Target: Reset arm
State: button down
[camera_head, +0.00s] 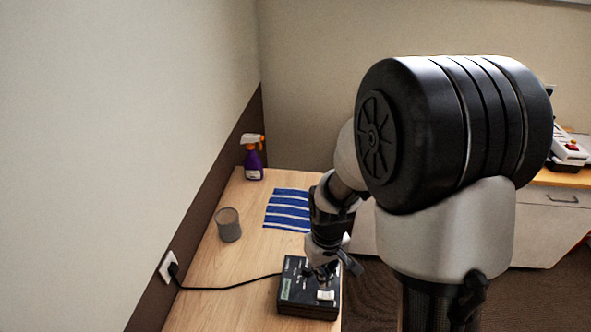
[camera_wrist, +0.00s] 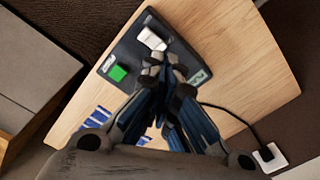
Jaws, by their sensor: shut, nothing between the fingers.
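My gripper (camera_wrist: 164,70) is shut and empty, and points down over a black box (camera_head: 291,304) on the wooden table. In the wrist view the closed fingertips overlap the black box (camera_wrist: 127,49), close to its white switch (camera_wrist: 151,39). I cannot tell whether they touch it. A green square (camera_wrist: 118,73) shows on the same box. In the head view the white switch (camera_head: 325,295) lies just below the fingers, and my arm covers part of the box.
A grey cup (camera_head: 229,226), a purple spray bottle (camera_head: 253,160) and a blue-and-white striped cloth (camera_head: 287,209) are farther back on the table (camera_head: 207,275). A black cable (camera_head: 225,288) runs from the box to a wall socket (camera_head: 168,266). The wall borders the table's left side.

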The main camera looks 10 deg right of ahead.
jog(key=shift+r, duration=0.1)
jog(key=s+r+m+t, duration=0.1)
jog(key=s+r+t, duration=0.1)
jog(key=s+r, duration=0.5)
jog(key=s+r+m+t, duration=0.1)
jog(key=s+r+t, duration=0.1)
jog(key=s+r, duration=0.6)
notch_tip(320, 180, up, 7)
jog(key=shift+r+t, duration=0.2)
jog(key=shift+t, duration=0.1)
